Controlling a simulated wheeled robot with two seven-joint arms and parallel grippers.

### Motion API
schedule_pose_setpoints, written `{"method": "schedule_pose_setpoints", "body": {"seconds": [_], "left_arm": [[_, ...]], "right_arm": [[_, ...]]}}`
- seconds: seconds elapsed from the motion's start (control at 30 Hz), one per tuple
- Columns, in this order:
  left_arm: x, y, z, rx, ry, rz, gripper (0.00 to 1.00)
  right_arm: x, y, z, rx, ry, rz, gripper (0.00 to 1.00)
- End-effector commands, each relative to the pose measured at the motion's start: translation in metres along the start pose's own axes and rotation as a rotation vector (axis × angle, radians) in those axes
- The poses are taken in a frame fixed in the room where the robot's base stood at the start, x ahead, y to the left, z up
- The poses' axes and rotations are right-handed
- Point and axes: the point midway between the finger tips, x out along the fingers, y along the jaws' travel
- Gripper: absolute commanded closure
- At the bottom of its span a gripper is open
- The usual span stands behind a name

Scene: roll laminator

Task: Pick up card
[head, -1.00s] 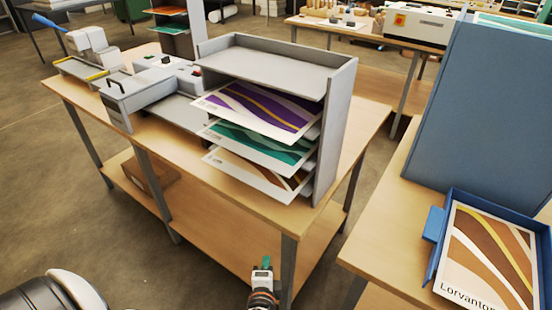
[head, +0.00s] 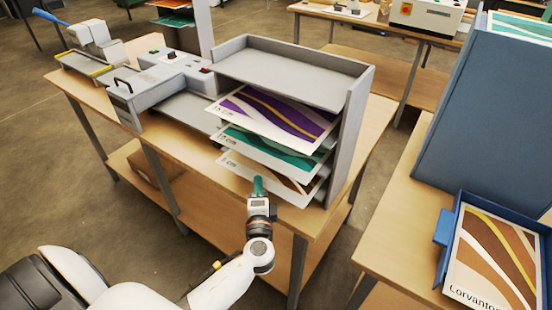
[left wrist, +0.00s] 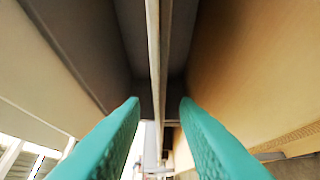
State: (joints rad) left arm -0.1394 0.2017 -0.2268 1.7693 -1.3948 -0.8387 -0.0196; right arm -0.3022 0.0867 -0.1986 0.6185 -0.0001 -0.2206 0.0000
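A grey three-tier rack (head: 350,130) holds a purple-patterned card (head: 268,112) on top, a green one (head: 272,146) in the middle and a brown one (head: 290,184) at the bottom. The cards stick out at the front. My left gripper (head: 259,187) is at the front edge of the bottom brown card, turned on its side. In the left wrist view its green fingers (left wrist: 158,110) are open. A thin pale edge (left wrist: 158,50) runs between them, seemingly a card or shelf edge; I cannot tell contact. My right gripper is out of view.
The rack stands on a wooden table (head: 215,170) beside a grey laminator (head: 150,90). At right, a blue tray (head: 443,232) holds a brown-patterned sheet (head: 490,260), in front of a tall blue-grey block (head: 490,120). Floor shows between the tables.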

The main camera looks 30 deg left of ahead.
Motion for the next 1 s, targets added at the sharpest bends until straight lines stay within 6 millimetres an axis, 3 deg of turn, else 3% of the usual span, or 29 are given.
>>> {"method": "schedule_pose_setpoints", "body": {"seconds": [0.03, 0.2, 0.47, 0.67, 1.0], "left_arm": [[0.009, 0.008, 0.000, 0.003, 0.000, 0.002, 0.72], [0.030, 0.004, 0.000, 0.002, 0.001, 0.000, 0.72], [0.033, 0.002, 0.000, 0.000, 0.000, -0.001, 0.72], [0.033, 0.002, 0.000, 0.000, 0.000, -0.001, 1.00], [0.033, 0.002, 0.000, 0.000, 0.000, 0.000, 1.00]], "right_arm": [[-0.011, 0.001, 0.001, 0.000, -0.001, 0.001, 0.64], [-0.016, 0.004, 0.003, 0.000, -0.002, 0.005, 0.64], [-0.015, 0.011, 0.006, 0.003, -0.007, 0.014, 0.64], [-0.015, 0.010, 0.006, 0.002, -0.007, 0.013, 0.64], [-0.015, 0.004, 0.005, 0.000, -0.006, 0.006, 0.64]]}}
